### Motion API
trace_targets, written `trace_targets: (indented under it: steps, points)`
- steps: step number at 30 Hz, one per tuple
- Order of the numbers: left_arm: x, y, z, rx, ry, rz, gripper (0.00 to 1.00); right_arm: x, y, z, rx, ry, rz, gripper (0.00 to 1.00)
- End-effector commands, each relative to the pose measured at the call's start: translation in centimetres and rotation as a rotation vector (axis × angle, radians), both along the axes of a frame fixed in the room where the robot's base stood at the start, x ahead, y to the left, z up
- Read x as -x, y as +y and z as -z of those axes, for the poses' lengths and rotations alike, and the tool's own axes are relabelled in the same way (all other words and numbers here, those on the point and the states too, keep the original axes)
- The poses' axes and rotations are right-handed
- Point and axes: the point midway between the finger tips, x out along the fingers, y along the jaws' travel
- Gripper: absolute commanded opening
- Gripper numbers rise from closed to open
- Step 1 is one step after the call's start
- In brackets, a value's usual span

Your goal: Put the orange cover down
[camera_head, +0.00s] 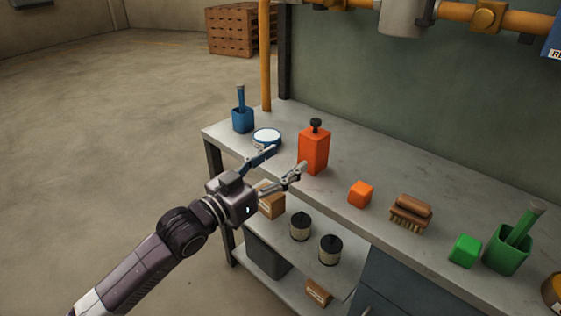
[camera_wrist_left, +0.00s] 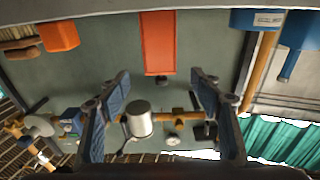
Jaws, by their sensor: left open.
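The orange cover (camera_head: 313,152) is a tall orange box with a black knob (camera_head: 316,125) on top. It stands upright on the grey workbench (camera_head: 345,160). My left gripper (camera_head: 289,158) is open and empty, its fingers spread just in front of and to the left of the cover. In the left wrist view the picture is upside down; the cover (camera_wrist_left: 158,40) and its knob show between and beyond the open fingers. I cannot tell whether a finger touches the cover. My right gripper is not in view.
Left of the cover are a round white-topped tin (camera_head: 267,137) and a blue holder (camera_head: 242,118). To its right are an orange cube (camera_head: 360,194), a brush (camera_head: 411,211), a green cube (camera_head: 465,250) and a green holder (camera_head: 509,250). A lower shelf holds boxes and dark-topped cans (camera_head: 330,249).

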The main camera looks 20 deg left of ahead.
Motion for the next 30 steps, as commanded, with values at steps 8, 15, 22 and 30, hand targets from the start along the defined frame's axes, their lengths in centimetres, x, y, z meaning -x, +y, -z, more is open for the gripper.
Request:
trace_targets:
  steps: [8,15,22,30]
  points:
    - [0.8,-0.1,1.4,-0.01,0.036,-0.007,0.59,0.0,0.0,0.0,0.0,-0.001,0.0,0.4]
    - [6.2,-2.2,15.0,-0.131,0.412,-0.079,0.59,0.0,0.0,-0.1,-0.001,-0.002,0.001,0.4]
    - [19.4,-3.0,27.5,-0.284,0.921,-0.149,0.59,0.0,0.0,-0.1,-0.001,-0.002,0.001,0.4]
    - [30.2,-3.1,31.6,-0.361,1.261,-0.174,0.59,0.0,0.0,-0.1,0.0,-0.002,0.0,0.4]
